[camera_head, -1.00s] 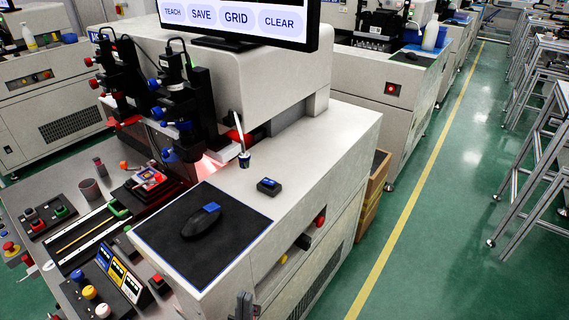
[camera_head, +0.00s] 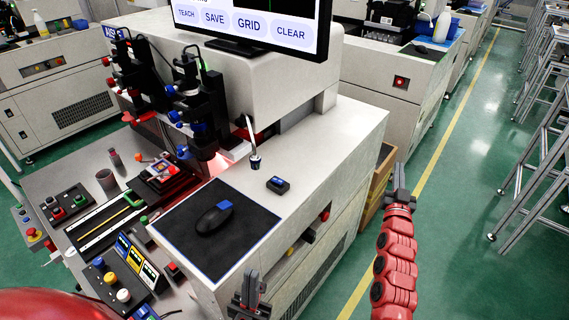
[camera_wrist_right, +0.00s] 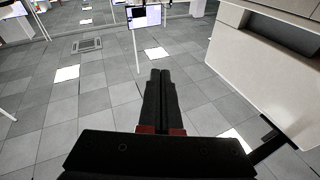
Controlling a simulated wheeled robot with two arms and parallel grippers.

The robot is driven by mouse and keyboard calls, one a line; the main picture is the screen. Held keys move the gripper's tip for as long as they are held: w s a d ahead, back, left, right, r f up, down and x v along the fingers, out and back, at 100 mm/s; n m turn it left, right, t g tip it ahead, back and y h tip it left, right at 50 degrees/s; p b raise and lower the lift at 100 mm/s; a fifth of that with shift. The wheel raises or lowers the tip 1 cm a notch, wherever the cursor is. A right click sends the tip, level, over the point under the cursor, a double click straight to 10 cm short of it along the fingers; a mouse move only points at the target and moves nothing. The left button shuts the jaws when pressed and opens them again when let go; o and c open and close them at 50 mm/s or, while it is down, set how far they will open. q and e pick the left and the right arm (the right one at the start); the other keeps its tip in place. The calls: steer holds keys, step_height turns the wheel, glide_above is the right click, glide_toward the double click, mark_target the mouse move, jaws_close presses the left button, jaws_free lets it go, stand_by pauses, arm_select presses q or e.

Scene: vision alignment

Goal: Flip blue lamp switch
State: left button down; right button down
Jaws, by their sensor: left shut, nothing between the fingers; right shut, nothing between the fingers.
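A control box at the lower left of the head view carries a blue knob (camera_head: 98,263), a yellow knob (camera_head: 110,278) and a white knob (camera_head: 123,295). A small black box with a blue top (camera_head: 278,184) lies on the white machine top; I cannot tell which of these is the lamp switch. My left gripper (camera_head: 247,275) is shut and empty at the bottom, in front of the machine's front edge and to the right of the knobs. My right gripper (camera_head: 400,168) is shut and empty over the aisle; its fingers show in the right wrist view (camera_wrist_right: 161,75).
A black mouse (camera_head: 214,217) lies on a dark mat (camera_head: 175,228). A pen stand (camera_head: 255,162) is behind it. Camera units (camera_head: 195,110) and a monitor (camera_head: 250,25) rise at the back. Coloured cards (camera_head: 137,260) stand beside the knobs.

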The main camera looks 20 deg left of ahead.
steer(key=a+r+n+g+y+p, duration=0.2)
steer(key=a+r+n+g+y, duration=0.25)
steer(key=a, duration=0.55)
steer(key=a+r+n+g+y+p, duration=0.2)
steer(key=a+r+n+g+y, duration=0.15)
steer(key=a+g, duration=0.45)
steer(key=s+a+r+n+g+h+p, duration=0.1)
steer(key=s+a+r+n+g, duration=0.1)
steer(key=s, duration=0.5)
steer(key=s+a+r+n+g+h+p, duration=0.1)
steer(key=s+a+r+n+g, duration=0.2)
steer(key=s, duration=0.3)
steer(key=shift+s+a+r+n+g+h+p, duration=0.2)
steer(key=shift+s+a+n+g+h+p, duration=0.15)
steer(key=shift+a+n, duration=0.4)
steer(key=shift+a, duration=0.1)
